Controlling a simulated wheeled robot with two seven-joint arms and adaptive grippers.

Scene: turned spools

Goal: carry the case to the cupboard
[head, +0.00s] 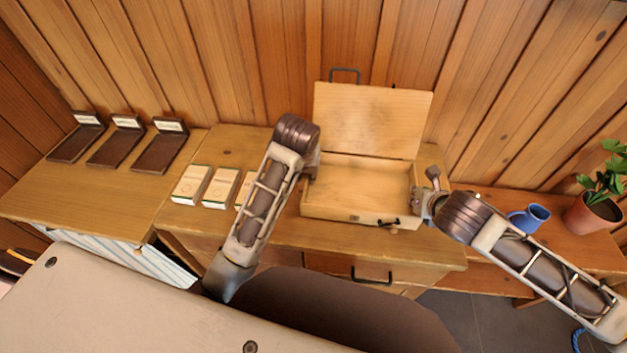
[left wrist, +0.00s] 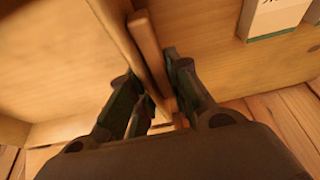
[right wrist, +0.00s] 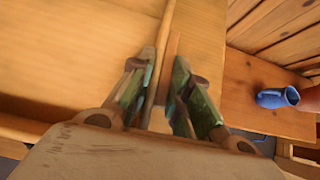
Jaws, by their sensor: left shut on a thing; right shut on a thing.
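The case (head: 345,211) is a pale wooden box on the wooden desk, with its lid (head: 365,120) raised at the back. Its inside looks empty. My left gripper (head: 309,172) is at its left side, and in the left wrist view that gripper (left wrist: 160,95) is shut on the case's wall. My right gripper (head: 424,203) is at its right side, and in the right wrist view it (right wrist: 160,80) is shut on the opposite wall. The fingertips are partly hidden in the head view. I cannot make out a cupboard for certain.
White cartons (head: 190,185) stand left of the case, one partly behind my left arm. Three dark labelled holders (head: 115,148) stand on the left surface. A blue mug (head: 530,217) and a potted plant (head: 592,214) are on the right. The wood-panelled wall is close behind.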

